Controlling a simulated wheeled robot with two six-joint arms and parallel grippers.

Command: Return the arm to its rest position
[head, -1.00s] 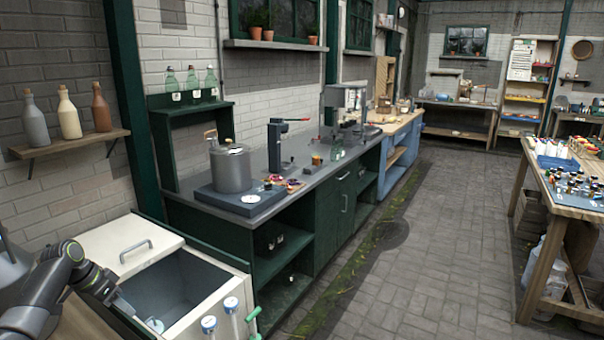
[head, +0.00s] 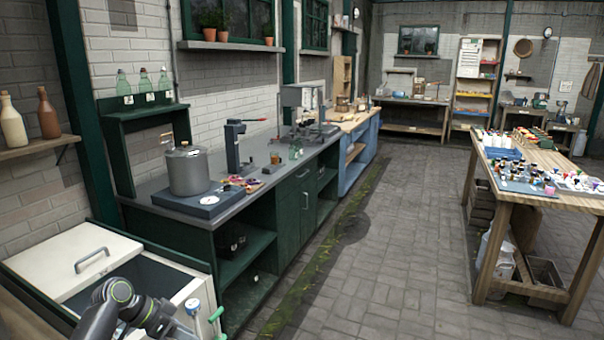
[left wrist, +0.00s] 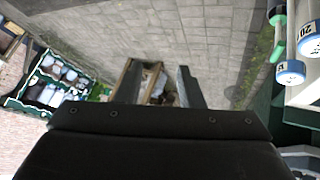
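My left arm (head: 122,298) is bent at the lower left of the head view, in front of the open cream chest (head: 50,262). It covers part of the chest's opening, and its gripper's tips cannot be made out there. In the left wrist view my left gripper (left wrist: 157,78) has its two fingers apart, with nothing held between them. A wooden crate (left wrist: 122,82) shows beyond the fingers, well away from them. My right arm and gripper are not in view.
A counter with a steel pot (head: 186,172) runs behind. A wooden table (head: 560,200) stands right. The paved floor (head: 400,250) between is clear.

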